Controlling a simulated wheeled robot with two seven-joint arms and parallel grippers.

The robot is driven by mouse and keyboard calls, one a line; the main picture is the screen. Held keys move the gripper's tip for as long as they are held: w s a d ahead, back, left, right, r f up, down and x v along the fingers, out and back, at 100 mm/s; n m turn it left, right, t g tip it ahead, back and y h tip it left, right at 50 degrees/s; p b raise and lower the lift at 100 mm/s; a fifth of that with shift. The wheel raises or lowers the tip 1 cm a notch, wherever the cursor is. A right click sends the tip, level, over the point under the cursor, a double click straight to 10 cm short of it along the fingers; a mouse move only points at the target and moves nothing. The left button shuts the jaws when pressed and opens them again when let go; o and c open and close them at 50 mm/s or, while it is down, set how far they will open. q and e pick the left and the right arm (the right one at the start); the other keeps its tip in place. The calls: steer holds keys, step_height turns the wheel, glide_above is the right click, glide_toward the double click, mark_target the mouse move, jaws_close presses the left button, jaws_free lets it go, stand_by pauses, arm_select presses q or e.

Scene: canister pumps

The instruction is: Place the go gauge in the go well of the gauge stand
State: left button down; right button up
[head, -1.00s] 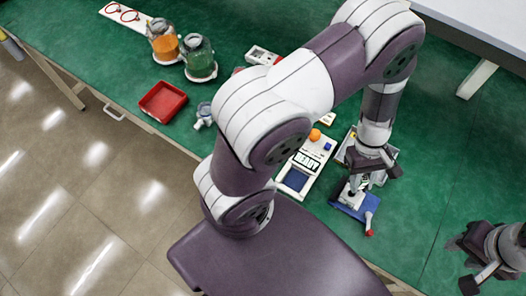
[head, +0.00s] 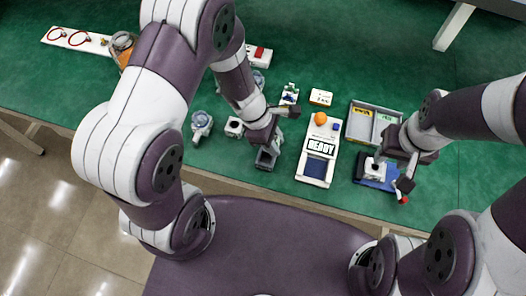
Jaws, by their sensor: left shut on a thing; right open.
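My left gripper (head: 279,131) is above the bench, left of the white READY panel. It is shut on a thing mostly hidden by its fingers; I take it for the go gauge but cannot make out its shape. A small white stand with a green mark (head: 290,92) is just beyond it, partly covered; it may be the gauge stand, and I cannot make out its wells. My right gripper (head: 398,163) is open over a blue fixture (head: 371,184) with a white part and a red-tipped lever. I cannot tell if it touches them.
The READY panel (head: 319,148) has an orange knob (head: 320,118). A grey divided tray (head: 364,104) with yellow and green labels stands behind the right gripper. A small labelled box (head: 321,97) and a white fitting (head: 234,128) are near. The green bench (head: 340,50) is clear behind.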

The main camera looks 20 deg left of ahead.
arm_select(q)
steer(key=f, duration=0.1)
steer(key=a+f, duration=0.1)
steer(key=f, duration=0.3)
steer(key=shift+s+a+f+b, duration=0.1)
steer(key=shift+s+a+b, duration=0.15)
steer(key=shift+a+b, duration=0.15)
steer(key=shift+a, duration=0.15)
steer(key=shift+f, duration=0.25)
steer(key=c, duration=0.9)
jaws_free()
steer(key=shift+r, duration=0.1)
